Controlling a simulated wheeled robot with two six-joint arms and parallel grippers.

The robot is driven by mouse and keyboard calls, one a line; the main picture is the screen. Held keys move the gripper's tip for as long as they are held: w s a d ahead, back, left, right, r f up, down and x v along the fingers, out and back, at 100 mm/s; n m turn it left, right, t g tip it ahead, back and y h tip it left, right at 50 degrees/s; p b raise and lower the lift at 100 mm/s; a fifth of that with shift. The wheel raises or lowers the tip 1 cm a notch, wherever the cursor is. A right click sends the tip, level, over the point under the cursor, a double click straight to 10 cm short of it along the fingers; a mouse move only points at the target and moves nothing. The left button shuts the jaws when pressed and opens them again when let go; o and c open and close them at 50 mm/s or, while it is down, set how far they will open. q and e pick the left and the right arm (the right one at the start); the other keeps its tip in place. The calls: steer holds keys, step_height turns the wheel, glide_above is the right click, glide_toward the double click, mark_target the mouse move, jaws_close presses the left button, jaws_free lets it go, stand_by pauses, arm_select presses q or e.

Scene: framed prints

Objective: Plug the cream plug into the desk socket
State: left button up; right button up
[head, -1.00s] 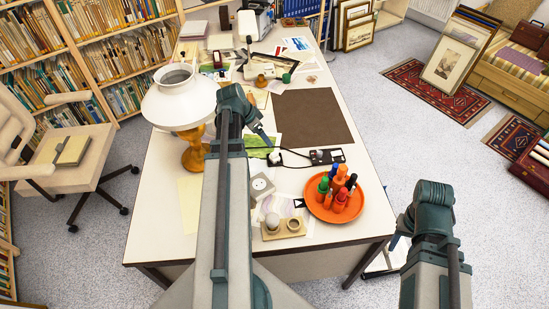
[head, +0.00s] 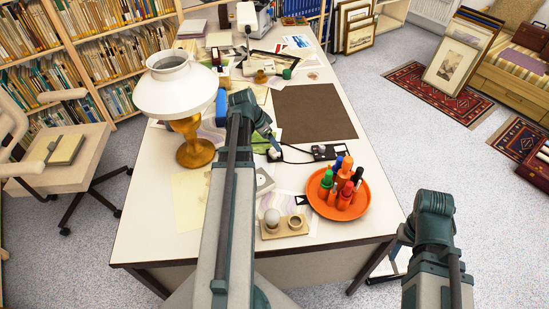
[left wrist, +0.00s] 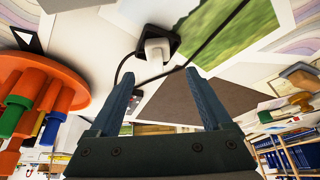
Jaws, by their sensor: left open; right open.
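A cream plug (left wrist: 156,50) sits on a small black square piece (left wrist: 166,36) in the left wrist view, with a black cable beside it. In the head view it is small, near my left gripper (head: 270,138). My left gripper (left wrist: 162,78) is open and empty, its fingertips pointing toward the plug with a gap between. A pale square desk socket (head: 264,182) lies on the desk, partly hidden by my left arm. My right gripper (head: 404,236) is off the desk's right edge, mostly hidden by its wrist; nothing shows in it.
An orange tray (head: 361,207) with several markers stands right of the socket. A black power strip (head: 329,152) lies by the brown mat (head: 312,112). A white-shaded lamp (head: 177,92) stands left of my left arm.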

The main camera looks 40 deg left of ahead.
mark_target(274, 151)
stand_by(0.3)
arm_select(q)
steer(key=b+x, duration=0.4)
steer(key=shift+s+f, duration=0.15)
steer(key=shift+f, duration=0.25)
steer(key=shift+w+d+f+b, duration=0.15)
steer(key=shift+w+f+b, duration=0.1)
steer(key=shift+b, duration=0.2)
steer(key=shift+s, duration=0.1)
steer(key=shift+r, duration=0.1)
jaws_close()
steer(key=shift+r, duration=0.1)
